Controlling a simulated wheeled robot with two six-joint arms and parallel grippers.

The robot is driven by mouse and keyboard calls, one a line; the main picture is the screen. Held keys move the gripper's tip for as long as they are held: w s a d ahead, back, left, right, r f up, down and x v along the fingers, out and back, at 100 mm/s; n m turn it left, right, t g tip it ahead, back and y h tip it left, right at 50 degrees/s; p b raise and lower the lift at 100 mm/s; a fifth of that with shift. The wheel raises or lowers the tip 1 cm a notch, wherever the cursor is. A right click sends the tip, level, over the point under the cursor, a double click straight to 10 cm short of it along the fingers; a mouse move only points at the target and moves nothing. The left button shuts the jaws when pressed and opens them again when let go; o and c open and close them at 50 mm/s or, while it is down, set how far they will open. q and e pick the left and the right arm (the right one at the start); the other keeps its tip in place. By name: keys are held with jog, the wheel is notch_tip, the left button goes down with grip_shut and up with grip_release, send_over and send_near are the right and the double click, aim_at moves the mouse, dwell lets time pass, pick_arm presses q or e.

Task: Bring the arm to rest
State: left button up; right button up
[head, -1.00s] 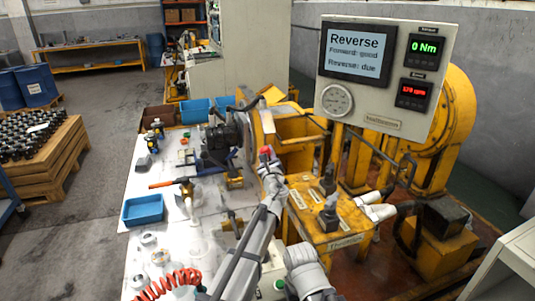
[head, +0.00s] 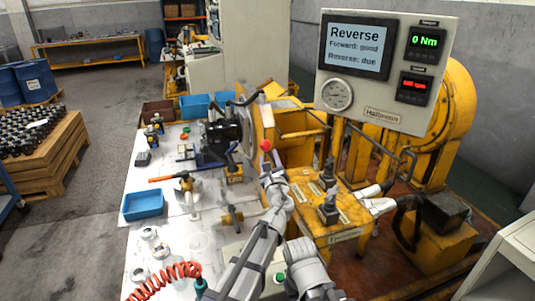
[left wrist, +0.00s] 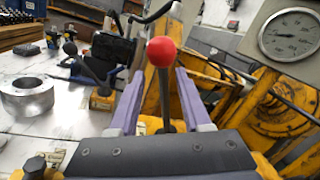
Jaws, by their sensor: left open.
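My left gripper (head: 267,166) is open, beside the yellow valve stand (head: 345,228). A lever with a red ball knob (head: 265,145) stands just beyond it in the head view. In the left wrist view my two purple fingers (left wrist: 158,98) are spread on either side of the lever, and the red knob (left wrist: 161,52) rises between them. Gaps show between the lever and both fingers. My left arm (head: 255,250) reaches in from the bottom of the head view. My right gripper is not clearly visible.
The panel (head: 385,70) reads "Reverse", "Forward: good", "Reverse: due" and 0 Nm. A white workbench (head: 180,225) carries a blue tray (head: 143,205), tools and metal rings. A coiled red hose (head: 170,278) lies at its front. Yellow machinery (head: 440,130) stands at right.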

pick_arm(q)
jog(key=shift+s, duration=0.2)
jog(key=s+a+f+n+g+y+p, duration=0.1)
jog(key=s+a+f+n+g+p, duration=0.3)
jog(key=s+n, duration=0.45)
jog(key=s+a+f+n+g+y+p, duration=0.1)
jog(key=s+a+n+g+y+p, duration=0.1)
jog(key=s+a+n+g+p, duration=0.4)
jog(key=s+d+f+n+g+h+p, duration=0.2)
jog(key=s+d+n+g+h, duration=0.1)
jog(key=s, duration=0.7)
jog(key=s+d+f+n+g+h+p, duration=0.2)
jog(key=s+d+n+g, duration=0.3)
jog(key=s, duration=0.6)
jog(key=shift+s+d+n+g+h+p, duration=0.2)
jog(key=shift+d+n+g+h+p, duration=0.25)
jog(key=shift+d+n, duration=0.5)
jog(key=shift+a, duration=0.15)
